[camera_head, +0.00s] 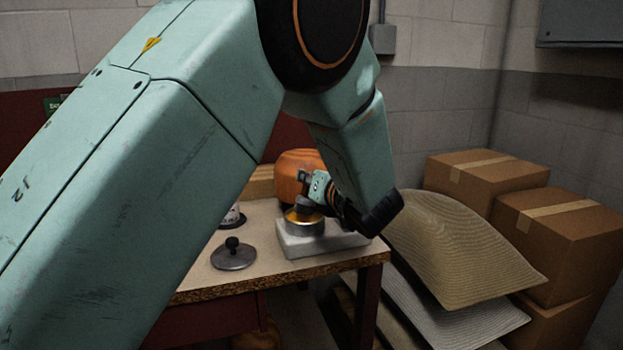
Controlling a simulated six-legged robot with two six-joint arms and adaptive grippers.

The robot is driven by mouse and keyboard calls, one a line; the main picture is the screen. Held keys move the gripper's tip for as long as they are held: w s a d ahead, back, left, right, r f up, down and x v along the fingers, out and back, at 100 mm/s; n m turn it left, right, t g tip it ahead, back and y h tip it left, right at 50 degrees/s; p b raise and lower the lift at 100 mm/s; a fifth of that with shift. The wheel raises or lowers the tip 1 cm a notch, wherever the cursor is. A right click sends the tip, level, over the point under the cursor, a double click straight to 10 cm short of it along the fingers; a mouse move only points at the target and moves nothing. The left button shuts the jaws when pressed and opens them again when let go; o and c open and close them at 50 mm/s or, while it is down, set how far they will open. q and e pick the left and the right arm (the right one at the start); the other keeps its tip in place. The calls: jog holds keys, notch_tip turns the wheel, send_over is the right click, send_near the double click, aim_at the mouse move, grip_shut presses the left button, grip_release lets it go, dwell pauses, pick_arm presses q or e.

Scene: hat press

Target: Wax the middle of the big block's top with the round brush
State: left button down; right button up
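The big block (297,165) is a rounded, orange-brown wooden form at the back of the table, partly hidden behind my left arm. A round tin (303,230) with yellow wax inside stands open on a pale slab. The round brush (305,206) shows as a small dark grey piece at the tin's mouth. My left gripper (308,188) is just above the tin and appears shut on the brush; its fingers are small and partly hidden. I cannot tell how deep the brush sits in the wax. My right gripper is not in view.
A grey lid (233,258) with a black knob lies on the table (208,284) left of the pale slab (348,240). Cardboard boxes (560,235) and stacked sheets (455,245) stand right of the table.

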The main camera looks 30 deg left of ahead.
pick_arm(q)
jog(key=shift+s+f+b, duration=0.1)
jog(key=shift+f+b, duration=0.45)
jog(key=shift+b, duration=0.1)
dwell(2.1)
jog(key=shift+r+p, duration=0.4)
jog(key=shift+r, duration=0.35)
jog(key=shift+r+p, duration=1.4)
jog(key=shift+r, duration=1.6)
jog(key=shift+f, duration=0.1)
